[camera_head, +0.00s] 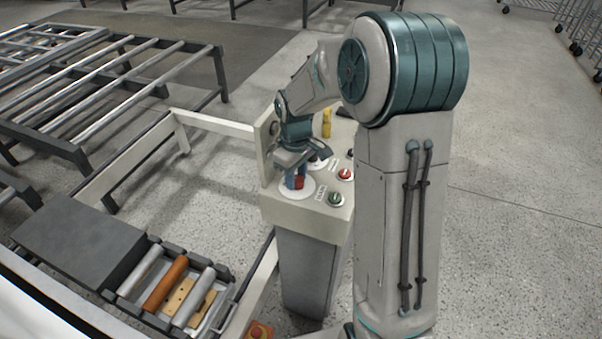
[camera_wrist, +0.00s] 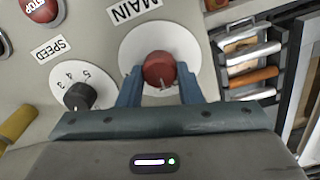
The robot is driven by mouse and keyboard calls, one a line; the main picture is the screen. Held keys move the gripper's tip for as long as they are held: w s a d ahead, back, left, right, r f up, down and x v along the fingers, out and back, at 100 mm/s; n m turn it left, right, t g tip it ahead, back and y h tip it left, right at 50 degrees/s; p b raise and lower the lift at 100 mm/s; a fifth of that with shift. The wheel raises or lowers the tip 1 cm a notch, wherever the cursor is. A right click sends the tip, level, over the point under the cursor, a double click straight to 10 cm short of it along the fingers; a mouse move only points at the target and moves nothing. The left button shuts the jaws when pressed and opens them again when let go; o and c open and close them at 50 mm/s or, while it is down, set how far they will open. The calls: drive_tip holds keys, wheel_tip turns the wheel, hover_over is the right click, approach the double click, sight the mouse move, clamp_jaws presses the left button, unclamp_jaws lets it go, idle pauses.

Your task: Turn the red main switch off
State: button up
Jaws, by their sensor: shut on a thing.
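The red main switch (camera_wrist: 159,70) is a round knob on a white disc (camera_wrist: 185,42), with a "MAIN" label (camera_wrist: 133,9) beside it in the wrist view. My gripper (camera_wrist: 160,88) has its two blue fingers on either side of the knob, shut on it. In the head view my gripper (camera_head: 295,181) points down onto the control box (camera_head: 333,222), and the red knob (camera_head: 300,183) shows partly between the fingers. The exact turn of the knob is hard to read.
A black speed dial (camera_wrist: 80,96) and a red stop button (camera_wrist: 41,9) sit near the switch. A green button (camera_head: 335,199) and a red button (camera_head: 345,174) are on the box. A yellow handle (camera_head: 327,123) stands behind. Rollers (camera_head: 165,285) lie at the left.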

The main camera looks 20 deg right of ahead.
sight(297, 179)
drive_tip(key=shift+s+f+n, duration=0.2)
drive_tip(key=shift+s+n, duration=0.05)
drive_tip(key=shift+n, duration=0.25)
drive_tip(key=o, duration=1)
drive_tip(key=shift+d, duration=0.1)
drive_tip(key=shift+r, duration=0.1)
wheel_tip(297, 179, up, 14)
drive_tip(key=shift+w+f, duration=0.1)
